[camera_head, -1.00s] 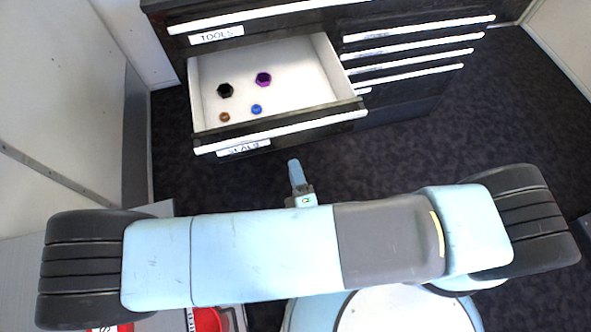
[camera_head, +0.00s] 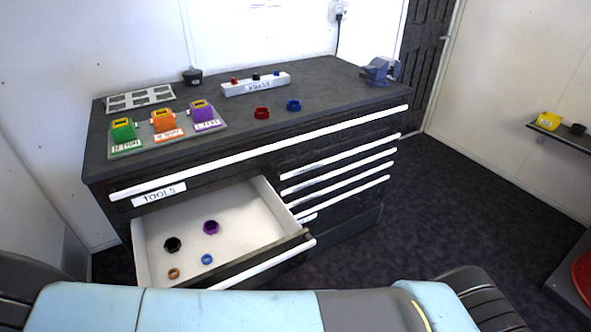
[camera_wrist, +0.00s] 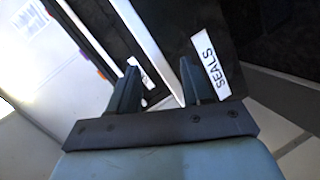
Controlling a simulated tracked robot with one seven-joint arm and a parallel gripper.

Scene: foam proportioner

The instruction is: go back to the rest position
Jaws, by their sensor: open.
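My gripper (camera_wrist: 160,85) shows in the wrist view with its two dark fingers apart and nothing between them. Beyond the fingers are the cabinet's dark drawer fronts and a white label reading SEALS (camera_wrist: 211,66). I cannot tell the exact distance to the drawer front. In the head view my arm lies across the bottom edge, and the gripper itself is not visible there.
A drawer (camera_head: 145,262) stands open, holding a black nut (camera_head: 172,244), a purple nut (camera_head: 211,227) and small brown and blue rings. The cabinet top (camera_head: 230,125) carries coloured holders, a white rack, rings and a blue vise (camera_head: 380,70).

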